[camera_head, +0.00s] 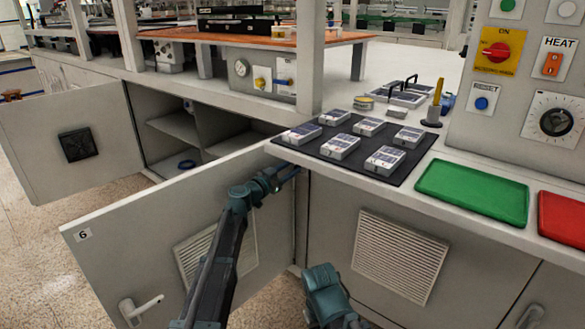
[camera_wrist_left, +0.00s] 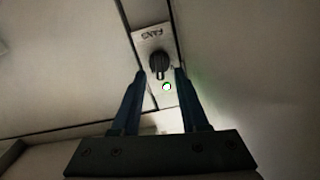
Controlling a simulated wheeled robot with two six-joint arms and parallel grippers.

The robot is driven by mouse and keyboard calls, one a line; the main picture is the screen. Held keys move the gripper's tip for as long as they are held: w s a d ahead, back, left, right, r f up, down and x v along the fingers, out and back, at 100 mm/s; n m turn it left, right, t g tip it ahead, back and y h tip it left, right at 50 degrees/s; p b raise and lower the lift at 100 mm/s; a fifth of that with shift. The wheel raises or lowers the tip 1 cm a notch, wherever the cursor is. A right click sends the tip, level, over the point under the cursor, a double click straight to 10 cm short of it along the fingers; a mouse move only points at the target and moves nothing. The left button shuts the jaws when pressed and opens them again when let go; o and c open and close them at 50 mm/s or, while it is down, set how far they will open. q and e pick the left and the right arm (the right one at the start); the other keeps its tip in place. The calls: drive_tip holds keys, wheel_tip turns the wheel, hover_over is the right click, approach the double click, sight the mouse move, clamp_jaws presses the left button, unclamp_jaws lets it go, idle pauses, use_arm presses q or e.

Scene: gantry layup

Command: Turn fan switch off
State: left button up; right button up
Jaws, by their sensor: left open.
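The fan switch is a black rotary knob (camera_wrist_left: 158,65) on a small pale plate marked FANS (camera_wrist_left: 152,36), seen in the left wrist view. A small bright indicator with a green glow (camera_wrist_left: 166,87) sits just below the knob in that picture. My left gripper (camera_wrist_left: 158,72) is open, with one dark finger on each side of the knob; I cannot tell whether they touch it. In the head view my left gripper (camera_head: 288,175) reaches in at the cabinet opening beside the open door, and the switch is hidden there. My right gripper is not in view.
The open cabinet door marked 6 (camera_head: 105,255) stands by my left arm. Another open door (camera_head: 65,125) is further left. Above, the countertop holds a dark mat (camera_head: 325,152) with several packs, a green tray (camera_head: 472,192) and a red tray (camera_head: 565,218). A control panel (camera_head: 515,120) stands at right.

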use_arm(q)
drive_tip(key=shift+x, duration=0.95)
clamp_jaws()
drive_tip(key=shift+n, duration=2.2)
unclamp_jaws()
drive_tip(key=shift+a, duration=0.1)
